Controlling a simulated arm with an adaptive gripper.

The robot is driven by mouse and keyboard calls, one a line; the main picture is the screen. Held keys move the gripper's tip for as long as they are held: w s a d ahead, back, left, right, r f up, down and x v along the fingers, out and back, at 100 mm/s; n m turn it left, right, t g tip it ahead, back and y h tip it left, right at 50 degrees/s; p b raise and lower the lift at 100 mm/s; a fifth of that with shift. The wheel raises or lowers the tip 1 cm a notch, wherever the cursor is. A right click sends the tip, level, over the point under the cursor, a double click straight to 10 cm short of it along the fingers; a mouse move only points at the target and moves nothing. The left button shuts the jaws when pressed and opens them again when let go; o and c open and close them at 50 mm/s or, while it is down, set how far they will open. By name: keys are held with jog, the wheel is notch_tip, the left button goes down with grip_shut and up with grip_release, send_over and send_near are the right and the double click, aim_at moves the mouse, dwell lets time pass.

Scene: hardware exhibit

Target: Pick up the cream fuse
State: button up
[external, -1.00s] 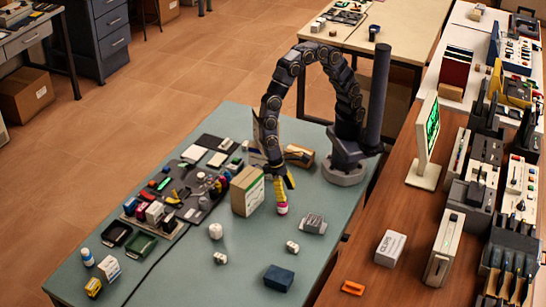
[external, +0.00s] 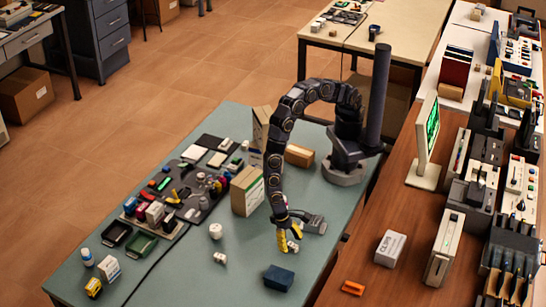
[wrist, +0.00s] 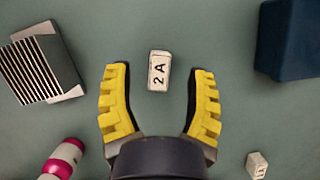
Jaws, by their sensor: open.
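A cream fuse (wrist: 158,71) marked "2A" lies on the bench in the wrist view, between the tips of my gripper's yellow fingers (wrist: 160,72). The fingers are spread, with clear gaps on both sides of the fuse. In the external view, my gripper (external: 289,240) points down at the bench and the fuse (external: 293,247) shows at its fingertips. A second small cream block (wrist: 257,165) lies at the lower right of the wrist view. It also shows left of my gripper in the external view (external: 220,257). I cannot tell the exact height of the fingertips.
A grey finned block (wrist: 38,67) and a pink-and-white cylinder (wrist: 63,159) lie left in the wrist view; a dark blue box (wrist: 290,38) is upper right. A cardboard box (external: 246,191) stands behind my gripper.

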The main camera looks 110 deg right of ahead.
jog(key=shift+s+a+f, duration=0.2)
jog(key=shift+a+f, duration=0.05)
jog(key=shift+f, duration=0.4)
jog(key=shift+c, duration=0.3)
grip_shut()
